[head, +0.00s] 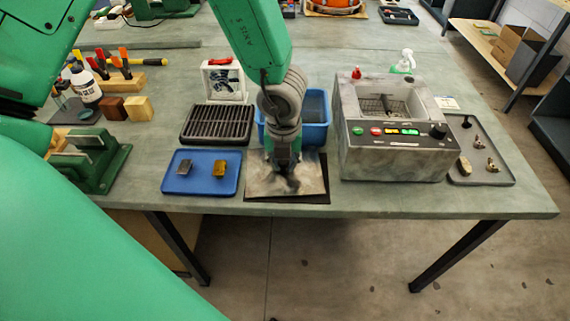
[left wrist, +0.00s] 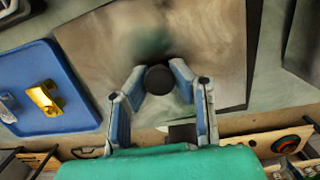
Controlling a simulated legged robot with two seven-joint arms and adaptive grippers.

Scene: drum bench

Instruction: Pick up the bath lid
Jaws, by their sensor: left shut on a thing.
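The bath lid (head: 262,187) is a square, dull metal plate with a dark round knob. It lies over or just above a dark mat (head: 318,197) near the bench's front edge, slightly turned against it; I cannot tell if they touch. My left gripper (head: 290,182) points down over the middle of the lid. In the left wrist view the two fingers (left wrist: 160,76) are shut on the black knob, and the lid's plate (left wrist: 100,45) spreads beyond it. The ultrasonic bath (head: 392,155) stands to the right with its basin uncovered. My right gripper is not in view.
A blue tray (head: 201,187) with two small metal blocks lies left of the lid. A black rack (head: 217,124) and a blue tub (head: 316,133) are behind. A grey tray (head: 480,176) with small fittings is right of the bath. A green vise (head: 92,163) stands far left.

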